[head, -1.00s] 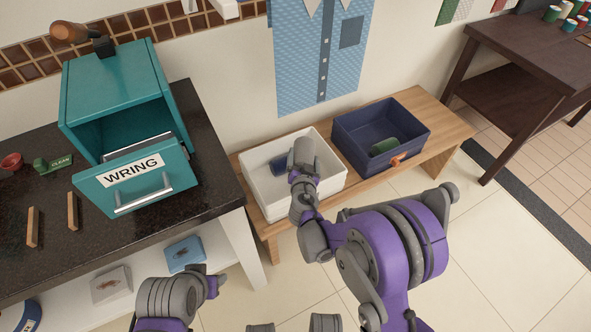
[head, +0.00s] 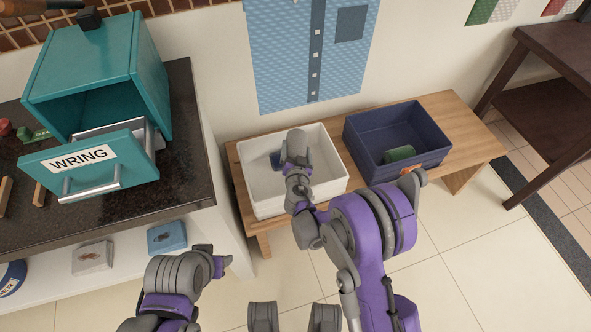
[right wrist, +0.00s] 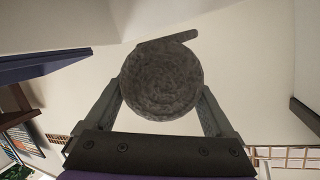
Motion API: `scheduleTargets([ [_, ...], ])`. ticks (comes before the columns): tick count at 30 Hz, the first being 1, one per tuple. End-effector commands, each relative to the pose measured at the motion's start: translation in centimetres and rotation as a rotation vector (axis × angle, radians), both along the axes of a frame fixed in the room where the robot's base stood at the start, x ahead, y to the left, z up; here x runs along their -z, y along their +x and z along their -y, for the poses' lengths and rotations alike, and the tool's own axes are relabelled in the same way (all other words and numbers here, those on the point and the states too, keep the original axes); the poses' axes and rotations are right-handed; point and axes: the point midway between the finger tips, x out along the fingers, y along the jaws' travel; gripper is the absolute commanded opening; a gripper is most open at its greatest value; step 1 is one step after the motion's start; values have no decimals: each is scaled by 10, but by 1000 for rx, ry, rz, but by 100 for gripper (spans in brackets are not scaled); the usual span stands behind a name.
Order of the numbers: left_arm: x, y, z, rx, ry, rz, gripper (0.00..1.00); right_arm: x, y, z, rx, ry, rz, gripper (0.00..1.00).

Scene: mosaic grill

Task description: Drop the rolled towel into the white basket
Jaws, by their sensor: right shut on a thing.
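The white basket (head: 256,191) stands at the left end of the wooden bench. My right gripper (head: 285,158) is over the basket's opening in the head view. It is shut on the rolled towel (right wrist: 160,78), whose round spiral end shows grey between the two fingers in the right wrist view. Whether the towel touches the basket floor I cannot tell.
A dark blue bin (head: 374,155) with a green roll (head: 399,154) stands right of the basket on the wooden bench (head: 468,148). To the left, a dark counter (head: 190,150) carries a teal box (head: 95,75) with its WRING drawer (head: 90,165) pulled out.

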Motion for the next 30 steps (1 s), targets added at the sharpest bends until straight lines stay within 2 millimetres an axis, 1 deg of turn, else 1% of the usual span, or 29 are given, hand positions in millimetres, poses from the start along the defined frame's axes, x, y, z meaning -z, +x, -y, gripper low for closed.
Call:
scheduleTargets([
  [5,6,0,0,0,0,-2,50,8,0,-1,-1,0,-1,21],
  [8,14,1,0,0,0,-5,50,17,0,-1,-1,1,-2,21],
  [15,39,3,0,0,0,-13,50,47,0,-1,-2,-1,-2,21],
  [18,46,4,0,0,0,-16,50,57,0,-1,-1,1,-2,21],
  [22,50,5,0,0,0,-17,50,61,0,-1,-1,1,-1,21],
  [29,49,5,0,0,0,-17,50,60,0,-1,-1,0,0,21],
  [30,49,5,0,0,0,-17,50,60,0,-1,-1,0,0,94],
])
